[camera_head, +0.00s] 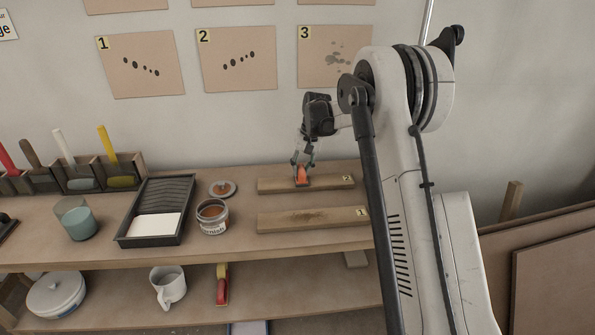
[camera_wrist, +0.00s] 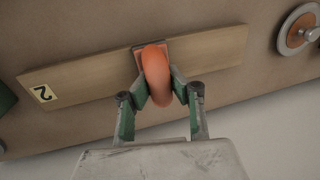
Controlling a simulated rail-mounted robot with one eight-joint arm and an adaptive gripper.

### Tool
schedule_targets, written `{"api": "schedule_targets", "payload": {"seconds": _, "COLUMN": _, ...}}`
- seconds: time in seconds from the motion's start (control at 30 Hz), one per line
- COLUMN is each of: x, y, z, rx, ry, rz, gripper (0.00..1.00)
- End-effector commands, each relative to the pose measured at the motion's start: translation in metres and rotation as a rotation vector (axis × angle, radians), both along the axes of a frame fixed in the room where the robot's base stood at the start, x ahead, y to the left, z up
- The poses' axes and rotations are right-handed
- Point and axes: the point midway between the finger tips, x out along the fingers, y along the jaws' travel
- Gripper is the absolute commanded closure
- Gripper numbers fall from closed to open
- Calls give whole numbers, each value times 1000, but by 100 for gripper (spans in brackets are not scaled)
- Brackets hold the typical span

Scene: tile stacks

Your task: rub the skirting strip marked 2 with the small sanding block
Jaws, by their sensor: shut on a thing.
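The wooden skirting strip marked 2 (camera_head: 328,183) lies on the bench top, behind the strip marked 1 (camera_head: 310,218). Its number label shows at the left in the wrist view, where the strip (camera_wrist: 85,80) crosses the picture. My gripper (camera_head: 302,172) is shut on the orange-handled small sanding block (camera_head: 301,176). In the wrist view the block (camera_wrist: 156,72) is between the fingers, over the middle part of the strip. It looks in contact with the strip's face, but I cannot tell how firmly. The block's underside is hidden.
An open varnish tin (camera_head: 212,220) and its lid (camera_head: 223,189) stand left of the strips. A black paint tray (camera_head: 128,237) and a teal cup (camera_head: 80,224) are further left. Strip 1 has a dark mark in its middle. My arm covers the bench's right end.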

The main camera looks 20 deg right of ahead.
Motion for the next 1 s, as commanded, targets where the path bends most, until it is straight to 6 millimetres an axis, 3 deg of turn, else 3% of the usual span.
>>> {"api": "schedule_targets", "payload": {"seconds": 1.0, "x": -12, "y": -60, "z": -1, "rx": 0, "ry": 0, "rz": -1, "gripper": 100}}
